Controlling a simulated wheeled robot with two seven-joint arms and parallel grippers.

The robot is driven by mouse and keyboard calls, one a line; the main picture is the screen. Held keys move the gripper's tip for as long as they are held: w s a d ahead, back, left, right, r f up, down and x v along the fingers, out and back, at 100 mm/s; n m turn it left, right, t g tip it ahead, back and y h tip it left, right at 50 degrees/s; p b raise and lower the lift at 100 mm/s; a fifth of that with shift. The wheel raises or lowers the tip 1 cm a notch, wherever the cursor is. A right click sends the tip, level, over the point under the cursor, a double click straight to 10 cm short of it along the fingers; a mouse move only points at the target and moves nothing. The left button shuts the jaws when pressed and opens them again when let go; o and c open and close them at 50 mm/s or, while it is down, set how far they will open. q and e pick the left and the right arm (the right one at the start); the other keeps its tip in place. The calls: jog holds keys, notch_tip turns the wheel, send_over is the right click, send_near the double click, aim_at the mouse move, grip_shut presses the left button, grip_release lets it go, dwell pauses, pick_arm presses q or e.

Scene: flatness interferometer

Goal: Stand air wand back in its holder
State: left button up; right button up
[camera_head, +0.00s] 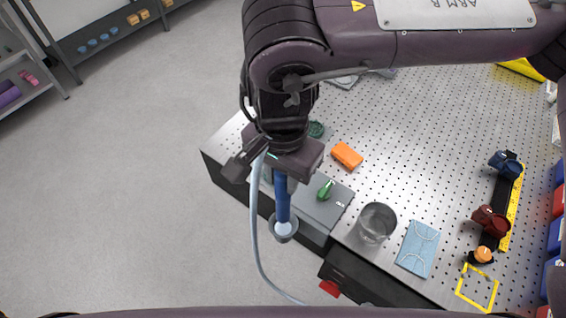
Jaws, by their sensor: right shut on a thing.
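My right gripper (275,168) is shut on the blue air wand (282,198) near the table's front-left edge. The wand points downward, with a pale blue hose (255,225) looping from its upper end down beside it. A round grey cup-like holder (273,230) is at the table's edge, under the wand's lower end. The wand's lower end overlaps the holder's opening in the picture; I cannot tell whether it is inside or above it. My left gripper is out of view.
Open floor lies left.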

jog(key=shift+w+f+b, duration=0.15)
jog(key=shift+f+b, duration=0.2)
jog(key=shift+f, duration=0.25)
jog(key=shift+w+f+b, duration=0.15)
jog(key=shift+f+b, duration=0.15)
jog(key=shift+f, duration=0.25)
jog(key=f+b, duration=0.2)
jog(key=shift+w+f, duration=0.2)
jog(key=shift+f, duration=0.1)
notch_tip(320, 180, down, 4)
jog(key=b, duration=0.3)
jog(key=shift+r, duration=0.1)
jog(key=shift+f+b, duration=0.25)
jog(key=shift+b, duration=0.1)
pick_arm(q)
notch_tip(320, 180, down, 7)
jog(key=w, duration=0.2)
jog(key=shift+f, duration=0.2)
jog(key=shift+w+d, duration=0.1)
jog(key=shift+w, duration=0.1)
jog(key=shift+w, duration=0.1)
pick_arm(e)
jog(key=shift+f, duration=0.1)
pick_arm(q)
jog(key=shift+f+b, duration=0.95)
pick_arm(e)
jog(key=shift+f, duration=1.1)
